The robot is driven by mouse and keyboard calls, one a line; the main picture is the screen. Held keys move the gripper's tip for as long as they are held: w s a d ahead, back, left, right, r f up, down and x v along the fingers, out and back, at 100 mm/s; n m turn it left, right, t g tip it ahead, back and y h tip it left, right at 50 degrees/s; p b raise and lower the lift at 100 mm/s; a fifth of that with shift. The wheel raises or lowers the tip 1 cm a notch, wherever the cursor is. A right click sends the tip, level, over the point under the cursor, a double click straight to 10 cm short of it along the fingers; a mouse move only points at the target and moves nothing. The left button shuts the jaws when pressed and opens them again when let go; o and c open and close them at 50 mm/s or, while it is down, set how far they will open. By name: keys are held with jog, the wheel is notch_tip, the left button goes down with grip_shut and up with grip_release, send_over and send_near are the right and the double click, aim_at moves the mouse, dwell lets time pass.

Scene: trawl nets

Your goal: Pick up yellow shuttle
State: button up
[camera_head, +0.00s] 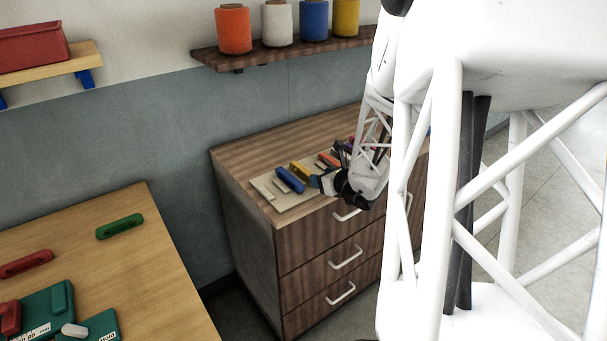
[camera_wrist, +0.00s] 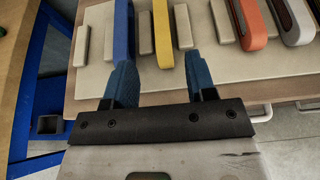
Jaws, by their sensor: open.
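The yellow shuttle (camera_head: 301,171) lies on a cream board (camera_head: 270,190) on top of the wooden drawer cabinet, just right of the blue shuttle (camera_head: 290,180). In the wrist view the yellow shuttle (camera_wrist: 162,32) points away from me, with pale blocks on both sides of it. My gripper (camera_wrist: 161,76) is open and empty. Its two blue fingertips are spread either side of the line of the yellow shuttle, and its near end shows between and just beyond them. I cannot tell the gripper's height above the board. In the head view my gripper (camera_head: 328,184) is at the cabinet's front edge.
The blue shuttle (camera_wrist: 122,30) is close on the left, beyond the left fingertip. An orange shuttle (camera_wrist: 251,25) and a dark-centred grey one (camera_wrist: 294,20) lie to the right. Spools stand on a wall shelf (camera_head: 290,48). A wooden table (camera_head: 150,260) stands at the left.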

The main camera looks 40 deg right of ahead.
aim_at(307, 172)
jog(key=shift+x, duration=0.9)
jog(key=shift+x, duration=2.6)
jog(key=shift+d+r, duration=0.15)
grip_shut()
notch_tip(307, 172, up, 10)
